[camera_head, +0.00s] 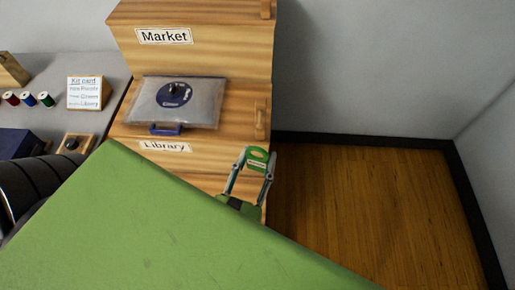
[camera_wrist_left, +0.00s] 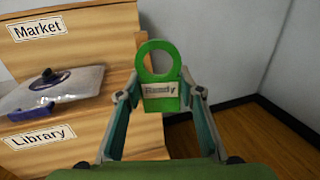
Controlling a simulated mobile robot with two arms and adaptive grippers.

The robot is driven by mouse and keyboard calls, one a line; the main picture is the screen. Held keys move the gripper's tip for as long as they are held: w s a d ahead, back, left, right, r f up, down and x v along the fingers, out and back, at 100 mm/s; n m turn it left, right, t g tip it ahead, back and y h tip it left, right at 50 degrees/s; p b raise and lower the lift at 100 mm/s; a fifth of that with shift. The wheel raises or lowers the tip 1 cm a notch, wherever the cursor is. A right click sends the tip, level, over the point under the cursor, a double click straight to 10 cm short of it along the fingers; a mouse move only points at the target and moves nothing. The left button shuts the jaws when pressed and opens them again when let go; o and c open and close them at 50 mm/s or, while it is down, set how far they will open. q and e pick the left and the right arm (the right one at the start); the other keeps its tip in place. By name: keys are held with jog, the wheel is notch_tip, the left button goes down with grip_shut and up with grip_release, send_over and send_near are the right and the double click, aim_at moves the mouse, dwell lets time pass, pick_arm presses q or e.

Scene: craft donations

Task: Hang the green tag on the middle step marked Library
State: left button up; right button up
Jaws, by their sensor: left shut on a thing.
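The green tag (camera_head: 259,154) has a ring-shaped top and a label reading "Ready" in the left wrist view (camera_wrist_left: 160,103). My left gripper (camera_head: 257,162) is shut on the tag's lower part and holds it upright, ring up. The wooden middle step (camera_head: 200,157) carries the Library label (camera_head: 165,147), also readable in the left wrist view (camera_wrist_left: 40,137). A wooden peg (camera_head: 261,118) stands at this step's right end. The tag is near that right end, in front of and below the peg in the head view; the tag appears apart from it. My right gripper is not in view.
A clear pouch (camera_head: 200,102) with a blue round label and blue clasp lies on the Library step. The Market step (camera_head: 200,55) rises behind. A kit card (camera_head: 85,93) and several thread spools (camera_head: 29,99) stand at left. Right of the steps is open floor (camera_head: 370,210).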

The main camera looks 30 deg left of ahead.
aim_at(264, 118)
pick_arm(q)
jog(key=shift+w+a+r, duration=0.1)
jog(key=shift+w+a, duration=0.1)
jog(key=shift+w, duration=0.15)
jog(key=shift+w+a, duration=0.1)
jog(key=shift+w, duration=0.25)
jog(key=shift+w+a+f+p, duration=0.1)
jog(key=shift+w+a+p, duration=0.4)
jog(key=shift+w, duration=0.7)
jog(key=shift+w+a+f+p, duration=0.15)
jog(key=shift+w+a+p, duration=0.2)
jog(key=shift+w+a, duration=0.55)
jog(key=shift+w+a+f+p, duration=0.1)
jog(key=shift+w+a+p, duration=0.3)
jog(key=shift+w, duration=1.05)
jog(key=shift+w+a+f, duration=0.2)
jog(key=shift+w+f, duration=0.3)
jog(key=shift+w, duration=0.1)
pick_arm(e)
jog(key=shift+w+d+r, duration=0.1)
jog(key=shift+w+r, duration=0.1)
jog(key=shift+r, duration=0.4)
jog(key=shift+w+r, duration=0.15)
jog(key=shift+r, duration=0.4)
